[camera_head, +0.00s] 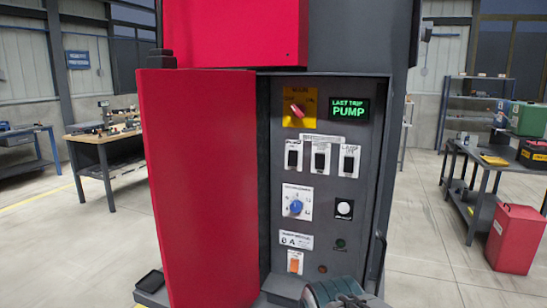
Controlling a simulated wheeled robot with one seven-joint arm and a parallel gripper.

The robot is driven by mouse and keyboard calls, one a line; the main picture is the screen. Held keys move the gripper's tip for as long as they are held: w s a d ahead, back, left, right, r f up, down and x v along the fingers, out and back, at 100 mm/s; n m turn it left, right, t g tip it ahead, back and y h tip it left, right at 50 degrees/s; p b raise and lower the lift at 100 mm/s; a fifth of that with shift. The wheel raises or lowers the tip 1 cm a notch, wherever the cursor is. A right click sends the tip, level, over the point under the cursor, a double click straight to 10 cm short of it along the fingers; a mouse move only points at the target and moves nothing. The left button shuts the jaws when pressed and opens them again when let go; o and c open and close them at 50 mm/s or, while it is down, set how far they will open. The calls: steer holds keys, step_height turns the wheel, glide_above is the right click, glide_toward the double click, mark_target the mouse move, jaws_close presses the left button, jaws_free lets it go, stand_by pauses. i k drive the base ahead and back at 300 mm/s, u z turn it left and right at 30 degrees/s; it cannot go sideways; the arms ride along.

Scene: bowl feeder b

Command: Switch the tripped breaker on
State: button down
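An open control cabinet (372,200) faces me, its red door (200,185) swung out to the left. A small screen (349,109) reads "LAST TRIP PUMP" in green. Below it are three breakers with black fronts in white plates: the left breaker (293,156), the middle breaker (320,158) and the right breaker (349,163). Their labels are too small to read surely, and I cannot tell which lever is down. My gripper's fingers are not in view; a rounded grey-teal part, perhaps of my arm, shows at the bottom edge below the panel.
The panel also has a red rotary switch (297,110) on a yellow plate, a blue knob (296,206), a white button (344,208) and an orange rocker (294,265). The open door stands left of the breakers. A workbench (100,140) and a red bin (514,238) stand farther off.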

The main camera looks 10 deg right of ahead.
mark_target(293, 155)
steer(key=z, duration=1.35)
steer(key=i, duration=0.4)
steer(key=u, duration=1.4)
